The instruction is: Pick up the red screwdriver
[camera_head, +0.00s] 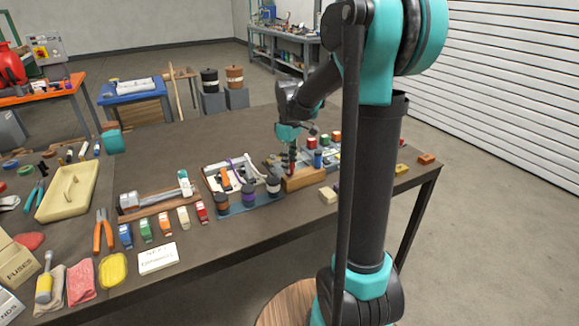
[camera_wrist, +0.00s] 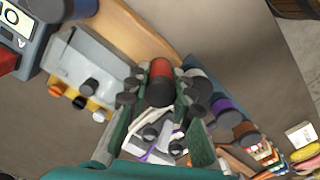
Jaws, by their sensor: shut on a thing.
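The red screwdriver (camera_wrist: 161,70) shows in the wrist view as a red and black handle between the two fingers of my gripper (camera_wrist: 160,95). The fingers are shut on it. In the head view my gripper (camera_head: 291,155) points down over a wooden block (camera_head: 305,179) on the dark workbench, with a small red part of the screwdriver (camera_head: 291,169) showing below it. The shaft is hidden, and I cannot tell whether the screwdriver is clear of the block.
A tray (camera_head: 217,187) with white and purple items stands left of the block. Small colored bottles (camera_head: 311,142) stand close behind the gripper.

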